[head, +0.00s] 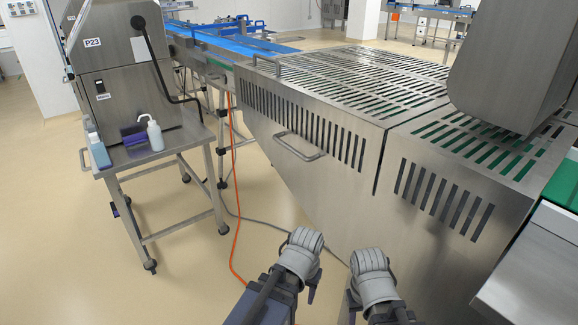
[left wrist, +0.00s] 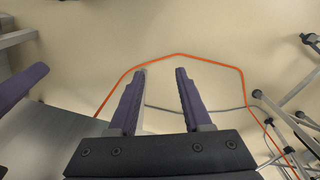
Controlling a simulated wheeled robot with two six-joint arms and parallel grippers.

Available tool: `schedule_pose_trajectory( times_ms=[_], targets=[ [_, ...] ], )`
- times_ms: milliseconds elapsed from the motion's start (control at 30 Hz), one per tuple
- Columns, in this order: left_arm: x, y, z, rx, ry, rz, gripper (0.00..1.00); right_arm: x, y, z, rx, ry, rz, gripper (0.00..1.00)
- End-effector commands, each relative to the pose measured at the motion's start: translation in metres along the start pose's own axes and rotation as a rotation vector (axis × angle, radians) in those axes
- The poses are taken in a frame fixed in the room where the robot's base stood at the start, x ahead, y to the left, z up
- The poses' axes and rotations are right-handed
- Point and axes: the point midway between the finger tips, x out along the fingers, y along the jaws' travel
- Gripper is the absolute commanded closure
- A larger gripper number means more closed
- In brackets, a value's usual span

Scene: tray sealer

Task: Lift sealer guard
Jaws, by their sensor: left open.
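The sealer guard (head: 318,107) is a slotted steel cover on the machine, with slots across its top and front. It looks lowered. A bar handle (head: 301,152) sits on its sloping front face and another handle (head: 266,66) at its far left top edge. My left gripper (head: 292,280) is low in front of the machine, below and apart from the front handle. In the left wrist view its two purple fingers (left wrist: 161,75) are parted, with only floor between them. My right gripper (head: 372,285) is just right of it; its fingers are mostly hidden.
A steel stand (head: 150,168) with a white bottle (head: 155,135) and a blue bottle (head: 98,152) is at the left. An orange cable (head: 234,190) lies on the floor between stand and machine. A large steel housing (head: 510,60) hangs over the right side. Floor at front left is clear.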

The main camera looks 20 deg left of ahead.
Motion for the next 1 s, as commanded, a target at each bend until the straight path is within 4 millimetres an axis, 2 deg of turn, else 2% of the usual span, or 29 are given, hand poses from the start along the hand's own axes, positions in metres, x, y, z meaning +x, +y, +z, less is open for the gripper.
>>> schedule_pose_trajectory(
  times_ms=[33,100,333,467,633,700,800,900,1000],
  targets=[
    [0.014,-0.014,-0.012,-0.063,0.039,0.017,0.51,0.014,-0.001,-0.001,0.0,0.0,0.0,0.5],
    [0.015,-0.029,-0.032,-0.157,0.117,0.049,0.51,0.015,-0.001,-0.001,0.0,0.0,0.0,0.5],
    [-0.009,-0.057,-0.112,-0.488,0.445,0.203,0.51,0.013,-0.001,-0.001,0.0,0.0,0.0,0.5],
    [-0.04,-0.067,-0.161,-0.703,0.664,0.346,0.51,0.013,-0.001,-0.001,0.0,0.0,0.0,0.5],
    [-0.107,-0.091,-0.22,-1.035,0.988,0.647,0.51,0.013,-0.001,-0.001,0.0,0.0,0.0,0.5],
    [-0.137,-0.106,-0.234,-1.161,1.107,0.788,0.51,0.013,-0.001,-0.001,0.0,0.0,0.0,0.5],
    [-0.172,-0.126,-0.242,-1.3,1.24,0.968,0.51,0.013,-0.001,-0.001,0.0,0.0,0.0,0.5],
    [-0.196,-0.141,-0.244,-1.385,1.327,1.098,0.51,0.013,-0.001,-0.001,0.0,0.0,0.0,0.5],
    [-0.211,-0.152,-0.242,-1.438,1.383,1.189,0.51,0.013,-0.001,-0.001,0.0,0.0,0.0,0.5]
  ],
)
